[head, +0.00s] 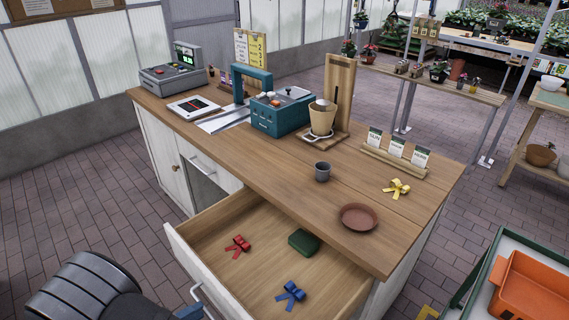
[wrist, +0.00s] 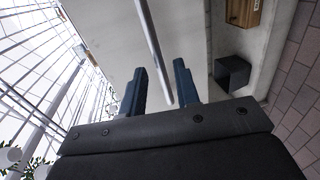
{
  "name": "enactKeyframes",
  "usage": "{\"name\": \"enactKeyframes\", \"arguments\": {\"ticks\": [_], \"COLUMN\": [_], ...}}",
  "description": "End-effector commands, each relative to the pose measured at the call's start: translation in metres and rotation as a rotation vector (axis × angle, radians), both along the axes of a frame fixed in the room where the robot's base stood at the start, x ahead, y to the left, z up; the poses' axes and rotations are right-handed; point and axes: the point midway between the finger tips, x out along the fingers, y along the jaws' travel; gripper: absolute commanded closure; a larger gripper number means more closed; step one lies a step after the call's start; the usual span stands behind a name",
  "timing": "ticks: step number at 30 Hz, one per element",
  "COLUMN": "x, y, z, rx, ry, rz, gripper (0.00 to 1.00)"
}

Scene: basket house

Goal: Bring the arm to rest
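My gripper shows in the wrist view (wrist: 160,82) with its two blue fingers spread apart. The pale bar of the drawer handle (wrist: 154,50) runs between the fingers, with a visible gap to each; how near it is in depth I cannot tell. In the head view my dark arm comes in at lower left, and only a bit of blue finger shows at the bottom edge by the handle (head: 212,302). The drawer (head: 205,222) is pulled open. Inside lie a red bow (head: 238,246), a blue bow (head: 290,296) and a dark green block (head: 303,241).
The wooden counter (head: 270,185) carries a grey cup (head: 322,171), a brown saucer (head: 359,217), a yellow bow (head: 396,188), a card rack (head: 395,160), a teal machine (head: 280,112) and a register (head: 174,76). An orange tray (head: 530,288) stands at lower right. Brick floor at left is clear.

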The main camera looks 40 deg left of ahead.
Motion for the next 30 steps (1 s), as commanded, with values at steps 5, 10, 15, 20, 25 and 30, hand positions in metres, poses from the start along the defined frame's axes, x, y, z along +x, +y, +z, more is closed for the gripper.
{"name": "enactKeyframes", "arguments": {"ticks": [5, 10, 15, 20, 25, 30], "x": [0.023, 0.033, 0.034, 0.034, 0.026, 0.001], "y": [0.000, -0.001, 0.000, 0.000, 0.000, 0.000], "z": [-0.005, -0.007, -0.007, -0.007, -0.006, 0.000], "rx": [-0.002, -0.001, -0.001, -0.001, 0.000, 0.002], "ry": [0.000, -0.001, 0.000, 0.000, 0.001, 0.000], "rz": [-0.002, -0.001, 0.000, 0.000, 0.001, 0.003], "gripper": [0.71, 0.71, 0.71, 0.71, 0.71, 0.71]}}
